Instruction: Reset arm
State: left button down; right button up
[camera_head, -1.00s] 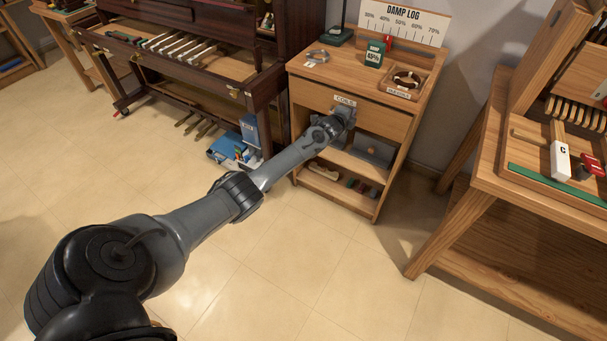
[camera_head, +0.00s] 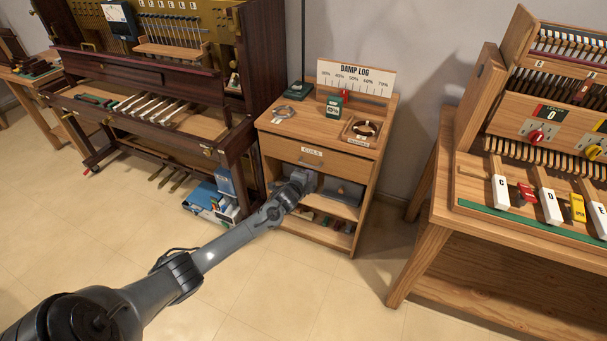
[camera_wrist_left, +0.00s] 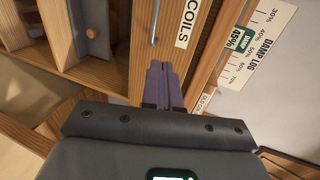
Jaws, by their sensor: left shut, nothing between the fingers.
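My left arm reaches in from the lower left in the head view. Its gripper (camera_head: 305,179) is in front of the wooden cabinet (camera_head: 345,226), just below the drawer labelled COILS (camera_head: 316,157). In the left wrist view the two purple fingers (camera_wrist_left: 163,86) are pressed together with nothing between them. They lie beside the COILS label (camera_wrist_left: 186,28) and the drawer handle (camera_wrist_left: 155,20), and look apart from the handle. The drawer appears closed. The fingertips are hidden in the head view. My right gripper is not in view.
The cabinet top holds a DAMP LOG board (camera_head: 356,78), a green meter (camera_head: 334,106) and a ring tray (camera_head: 362,131). A blue-grey box (camera_head: 343,191) sits on the shelf below the drawer. An open piano (camera_head: 160,110) stands left, a wooden workbench (camera_head: 440,235) right.

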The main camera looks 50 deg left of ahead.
pick_arm(q)
jog(key=s+d+f+g+h+p, duration=0.1)
jog(key=s+d+f+p, duration=0.3)
jog(key=s+d+f, duration=0.5)
jog(key=s+d+g+h+p, duration=0.2)
jog(key=s+d+h+p, duration=0.1)
jog(key=s+d, duration=1)
jog(key=s+d+r+n+g+h+p, duration=0.1)
jog(key=s+d+r+n, duration=0.1)
jog(key=s+d+r, duration=0.3)
jog(key=s+d+r+n+g+h+p, duration=0.1)
jog(key=s+d+r+n+g+h, duration=0.15)
jog(key=d, duration=0.55)
jog(key=s+d+r+n+g, duration=0.25)
jog(key=s+r+n, duration=0.35)
jog(key=r, duration=0.5)
notch_tip(320, 180, up, 37)
jog(key=s+p, duration=0.1)
jog(key=p, duration=3.6)
jog(key=shift+d+r+p, duration=0.15)
jog(key=shift+p, duration=0.25)
